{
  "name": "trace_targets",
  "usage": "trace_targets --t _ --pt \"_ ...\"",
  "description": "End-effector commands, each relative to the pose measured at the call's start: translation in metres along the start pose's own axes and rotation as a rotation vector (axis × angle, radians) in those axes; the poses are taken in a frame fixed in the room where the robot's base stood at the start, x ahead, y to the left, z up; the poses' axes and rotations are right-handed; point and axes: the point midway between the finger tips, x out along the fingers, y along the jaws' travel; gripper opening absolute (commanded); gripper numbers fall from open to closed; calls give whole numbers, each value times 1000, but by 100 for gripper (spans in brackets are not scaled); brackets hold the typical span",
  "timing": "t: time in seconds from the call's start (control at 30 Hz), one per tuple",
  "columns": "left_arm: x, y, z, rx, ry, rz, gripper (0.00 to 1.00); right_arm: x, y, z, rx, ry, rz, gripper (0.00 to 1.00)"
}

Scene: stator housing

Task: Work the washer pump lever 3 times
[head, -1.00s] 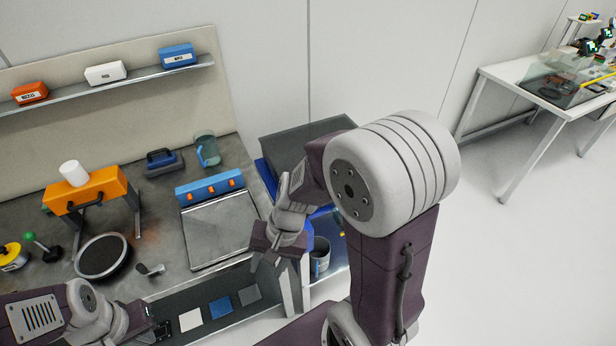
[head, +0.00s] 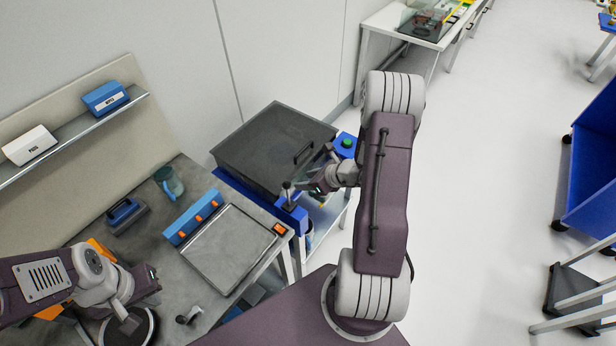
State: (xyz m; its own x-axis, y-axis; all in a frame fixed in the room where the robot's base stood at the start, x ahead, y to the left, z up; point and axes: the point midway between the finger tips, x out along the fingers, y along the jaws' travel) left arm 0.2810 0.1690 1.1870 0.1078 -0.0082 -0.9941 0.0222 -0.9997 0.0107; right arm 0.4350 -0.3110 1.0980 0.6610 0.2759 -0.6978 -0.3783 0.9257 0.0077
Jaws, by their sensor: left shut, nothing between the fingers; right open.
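The washer is a dark lidded box (head: 275,148) on a blue cart right of the bench in the head view. My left gripper (head: 153,282) is shut and empty over the bench at lower left, far from the lever.
A blue box with a green button (head: 347,143) is at the washer's right. On the bench are a flat plate with a blue switch bar (head: 194,216), a jug (head: 169,183) and a dark blue-handled block (head: 124,214). Open floor lies right of my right arm.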

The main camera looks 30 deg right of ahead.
Motion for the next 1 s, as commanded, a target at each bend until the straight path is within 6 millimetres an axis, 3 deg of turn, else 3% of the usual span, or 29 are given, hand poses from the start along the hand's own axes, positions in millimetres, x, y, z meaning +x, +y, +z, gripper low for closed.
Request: trace_targets --t 1.0 --pt "29 -1 3 0 1 0 0 79 1 0 -5 0 3 43"
